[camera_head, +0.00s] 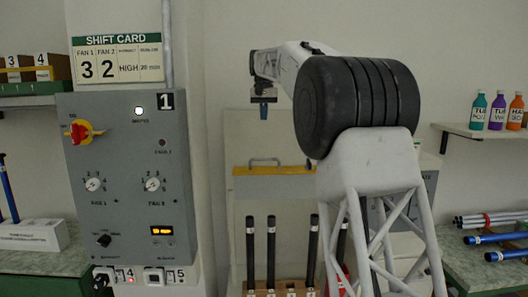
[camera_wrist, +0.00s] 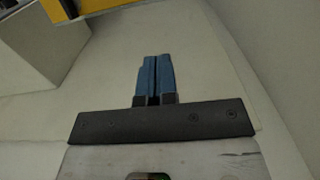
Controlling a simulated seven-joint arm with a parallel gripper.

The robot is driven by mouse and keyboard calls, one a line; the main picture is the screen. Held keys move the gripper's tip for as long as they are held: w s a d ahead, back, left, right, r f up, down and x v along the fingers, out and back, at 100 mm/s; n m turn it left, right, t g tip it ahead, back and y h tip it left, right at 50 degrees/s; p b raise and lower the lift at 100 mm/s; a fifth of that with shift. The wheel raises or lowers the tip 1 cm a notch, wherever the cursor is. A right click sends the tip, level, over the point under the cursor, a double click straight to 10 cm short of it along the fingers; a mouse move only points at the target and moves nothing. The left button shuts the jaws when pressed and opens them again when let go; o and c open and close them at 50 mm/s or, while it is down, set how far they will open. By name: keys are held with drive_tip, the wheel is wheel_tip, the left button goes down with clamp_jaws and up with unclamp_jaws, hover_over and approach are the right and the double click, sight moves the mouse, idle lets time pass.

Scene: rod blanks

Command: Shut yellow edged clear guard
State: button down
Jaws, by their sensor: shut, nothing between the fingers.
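The clear guard's yellow edge (camera_head: 274,170) runs across the middle of the head view, with a grey bar handle (camera_head: 264,161) on top. Its right end is hidden behind my arm. A yellow strip with a dark part (camera_wrist: 90,5) shows at the top left of the wrist view, probably the same edge. I cannot tell from these frames exactly how the clear panel is tilted. My gripper (camera_head: 263,97) is above and apart from the yellow edge in the head view. Its blue fingers (camera_wrist: 154,80) are together and empty in the wrist view.
Several black rods (camera_head: 271,250) stand in a wooden rack below the yellow edge. A grey control box (camera_head: 128,190) with knobs and a red-yellow switch is at left. Bottles (camera_head: 497,112) stand on a right shelf; rods (camera_head: 490,238) lie on the right bench.

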drive_tip(key=shift+f, duration=0.15)
approach(264, 169)
drive_tip(key=w, duration=0.3)
drive_tip(key=shift+f, duration=0.25)
drive_tip(key=shift+s+f, duration=0.5)
drive_tip(key=shift+s, duration=0.3)
drive_tip(key=shift+s+f, duration=0.65)
drive_tip(key=shift+f, duration=0.05)
drive_tip(key=shift+s, duration=0.2)
drive_tip(key=shift+s+f, duration=0.15)
drive_tip(key=shift+s, duration=0.1)
